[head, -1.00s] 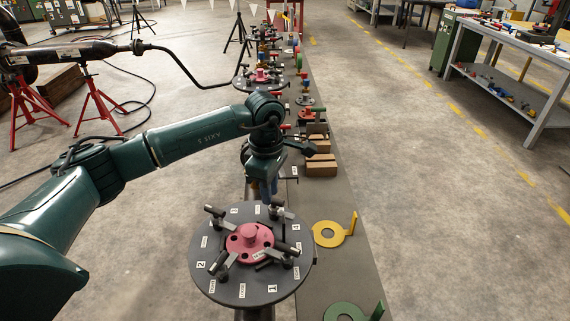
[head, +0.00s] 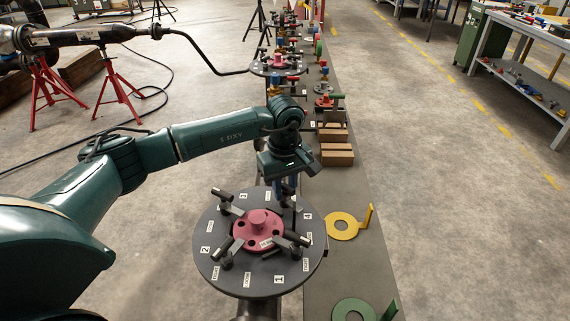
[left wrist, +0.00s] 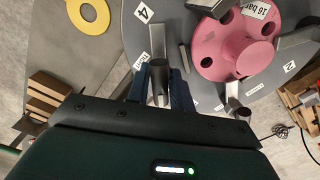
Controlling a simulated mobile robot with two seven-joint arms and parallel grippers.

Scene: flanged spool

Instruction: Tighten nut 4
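A round dark grey plate (head: 216,274) with number labels carries a pink flanged spool (head: 258,226) at its centre. Several clamps with dark handles stand around the spool. The label 4 (head: 308,216) is on the plate's right side; it also shows in the left wrist view (left wrist: 143,13). My left gripper (head: 283,192) points down at the plate's far edge, between labels 3 and 4. In the left wrist view, its blue fingers (left wrist: 163,84) stand on both sides of a dark upright cylinder (left wrist: 160,78). Whether they press on it, I cannot tell. The nut itself is not clear.
A yellow ring with an upright tab (head: 343,227) and a green one (head: 353,312) lie on the grey strip right of the plate. Brown blocks (head: 337,154) stand beyond. A bent rod (head: 205,62) reaches in from the left.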

